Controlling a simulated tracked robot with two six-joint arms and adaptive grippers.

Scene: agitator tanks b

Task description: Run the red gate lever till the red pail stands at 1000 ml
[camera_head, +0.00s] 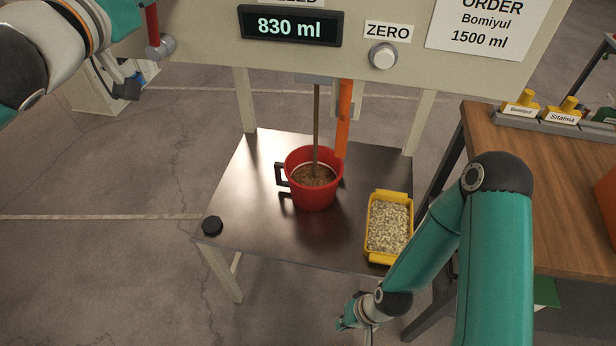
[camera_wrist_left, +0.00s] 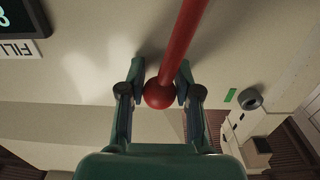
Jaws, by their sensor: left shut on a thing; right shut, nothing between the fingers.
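The red pail (camera_head: 312,201) stands upright on the dark metal stand, with brown grainy material inside. A thin brown stream (camera_head: 316,125) runs down into it from a spout. The display (camera_head: 290,26) reads 830 ml. The red gate lever (camera_head: 152,20) shows at the top left of the head view, its upper end out of frame. In the left wrist view, my left gripper (camera_wrist_left: 158,92) is shut on the red lever (camera_wrist_left: 183,45) at its ball end. In the head view, my right gripper (camera_head: 352,322) is shut and empty, low in front of the stand.
A yellow tray of pale grains (camera_head: 389,228) stands right of the pail. An orange strip (camera_head: 343,118) hangs by the pail's rim. The ZERO knob (camera_head: 383,56) is on the panel; an order card (camera_head: 490,28) reads Bomiyul 1500 ml. A wooden table (camera_head: 540,170) stands at right.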

